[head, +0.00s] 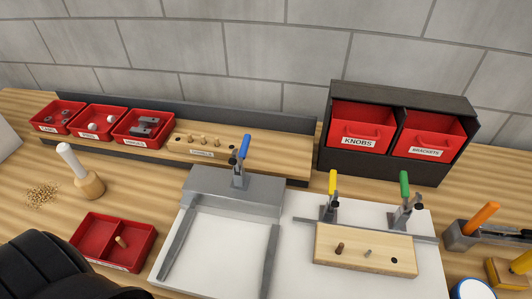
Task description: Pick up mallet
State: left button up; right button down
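The mallet (88,184) appears to be the piece with a pale wooden cylinder at the bottom and a white shaft leaning up to the left. It stands on the wooden bench at the left, clear of other objects. A large black part of my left arm (48,268) fills the lower left corner, nearer the camera than the mallet and apart from it in the picture. Its fingertips cannot be made out. My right gripper is not in view.
A two-part red tray (97,262) holding a small peg lies in front of the mallet. Wood crumbs (42,195) lie to its left. Red bins (99,121) stand behind. A grey fixture (225,186) and a clamped board (375,245) are to the right.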

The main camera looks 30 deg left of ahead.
aim_at(88, 182)
jog(key=u, duration=1.15)
jog(key=i+j+u, duration=0.1)
jog(key=j+u, duration=0.3)
jog(key=i+j+u, duration=0.15)
jog(key=u, duration=0.3)
jog(key=j+z, duration=0.4)
jog(key=k+j, duration=0.05)
jog(key=j, duration=0.05)
